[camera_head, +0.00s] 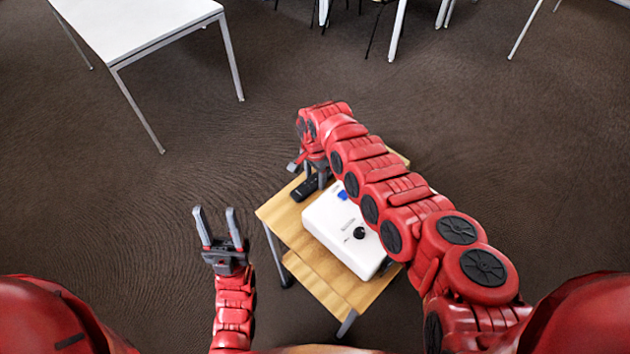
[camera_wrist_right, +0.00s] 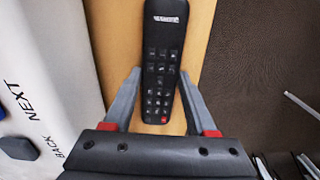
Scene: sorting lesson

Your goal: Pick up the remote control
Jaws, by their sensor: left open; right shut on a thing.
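The black remote control (camera_head: 304,189) lies at the left end of the small wooden table, beside the white projector. In the right wrist view the remote (camera_wrist_right: 161,60) runs lengthwise between the two fingers, with its button side showing. My right gripper (camera_wrist_right: 161,84) is shut on the remote. In the head view my right gripper (camera_head: 313,168) reaches down over the table's far left corner, and its wrist partly hides the remote. My left gripper (camera_head: 219,216) is open and empty, left of the table and apart from it.
The white projector (camera_head: 327,222) stands on the wooden table (camera_head: 276,212), right next to the remote; its side buttons show in the right wrist view. A white table (camera_head: 130,25) stands at the upper left. The carpet between is clear.

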